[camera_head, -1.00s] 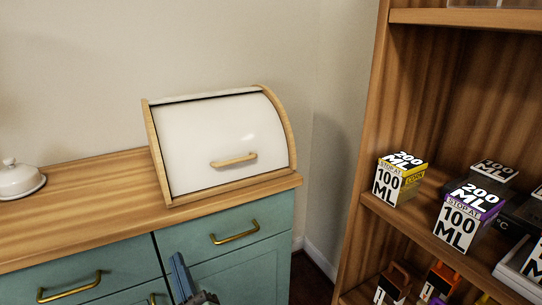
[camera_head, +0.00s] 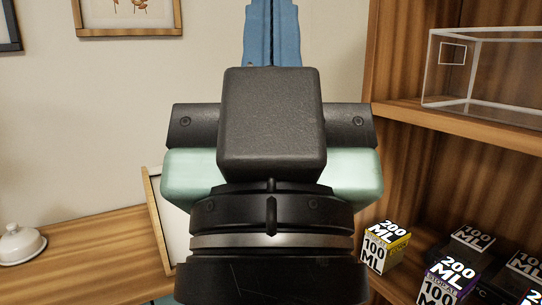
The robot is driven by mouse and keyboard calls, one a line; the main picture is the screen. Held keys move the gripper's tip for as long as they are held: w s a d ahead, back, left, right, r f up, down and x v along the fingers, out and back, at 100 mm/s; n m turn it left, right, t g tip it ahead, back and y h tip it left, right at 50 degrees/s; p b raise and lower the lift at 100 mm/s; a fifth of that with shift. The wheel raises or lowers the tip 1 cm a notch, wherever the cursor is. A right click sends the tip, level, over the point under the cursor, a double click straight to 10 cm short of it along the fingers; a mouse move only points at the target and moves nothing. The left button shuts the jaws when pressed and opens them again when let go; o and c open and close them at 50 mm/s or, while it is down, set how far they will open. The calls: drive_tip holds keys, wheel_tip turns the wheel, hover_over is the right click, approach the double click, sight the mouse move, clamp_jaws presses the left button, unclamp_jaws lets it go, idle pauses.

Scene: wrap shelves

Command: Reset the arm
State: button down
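My gripper (camera_head: 271,30) fills the middle of the head view, seen from behind and pointing up. Its dark body and pale green sides are close to the camera. The two blue fingers lie side by side with only a thin dark line between them, so it looks shut. Nothing shows between the fingers, though the tips are cut off by the top edge.
A wooden shelf at right holds a yellow-topped box (camera_head: 385,247), a purple-topped box (camera_head: 450,280) and a clear case (camera_head: 490,85). A white lidded dish (camera_head: 20,243) sits at left.

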wheel_tip(320, 180, up, 16)
drive_tip(key=p, duration=1.4)
drive_tip(key=shift+r, duration=0.15)
